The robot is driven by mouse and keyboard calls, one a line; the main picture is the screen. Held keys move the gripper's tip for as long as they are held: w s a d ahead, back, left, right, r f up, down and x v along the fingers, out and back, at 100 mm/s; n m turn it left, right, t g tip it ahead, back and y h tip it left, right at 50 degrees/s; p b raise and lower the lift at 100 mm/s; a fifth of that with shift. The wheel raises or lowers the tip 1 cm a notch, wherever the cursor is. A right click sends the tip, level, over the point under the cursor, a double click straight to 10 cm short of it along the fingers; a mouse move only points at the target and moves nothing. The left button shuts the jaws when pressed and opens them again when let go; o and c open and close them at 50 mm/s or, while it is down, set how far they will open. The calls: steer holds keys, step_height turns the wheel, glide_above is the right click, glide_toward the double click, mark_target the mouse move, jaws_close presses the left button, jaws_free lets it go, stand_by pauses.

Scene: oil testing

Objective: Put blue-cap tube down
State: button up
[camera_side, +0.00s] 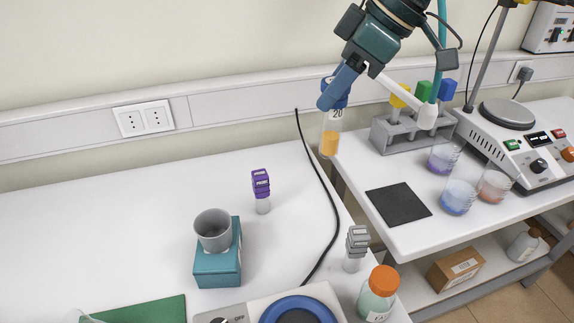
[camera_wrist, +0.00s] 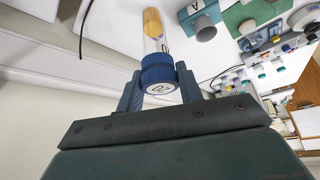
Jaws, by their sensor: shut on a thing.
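The blue-cap tube (camera_side: 331,130) hangs upright from my gripper (camera_side: 333,90) in the side view, with orange-yellow liquid in its lower part and the number 20 on its label. My gripper is shut on its blue cap. In the wrist view the blue cap (camera_wrist: 158,74) sits between the two fingers of my gripper (camera_wrist: 160,88), and the clear tube (camera_wrist: 153,28) extends away from it. The tube is in the air near the gap between the two benches. A grey rack (camera_side: 408,133) on the right bench holds tubes with yellow, green and blue caps.
A black mat (camera_side: 398,204) lies on the right bench near beakers of purple (camera_side: 443,158), blue (camera_side: 458,196) and pink (camera_side: 494,184) liquid. A hotplate stirrer (camera_side: 508,120) stands behind. A purple-capped vial (camera_side: 261,190), teal block (camera_side: 218,262) and black cable (camera_side: 322,200) are on the left bench.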

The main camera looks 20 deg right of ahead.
step_height(320, 180, down, 18)
steer(key=shift+f, duration=0.25)
stand_by(0.7)
steer(key=shift+f, duration=0.15)
steer(key=o, duration=1)
steer(key=v, duration=1.2)
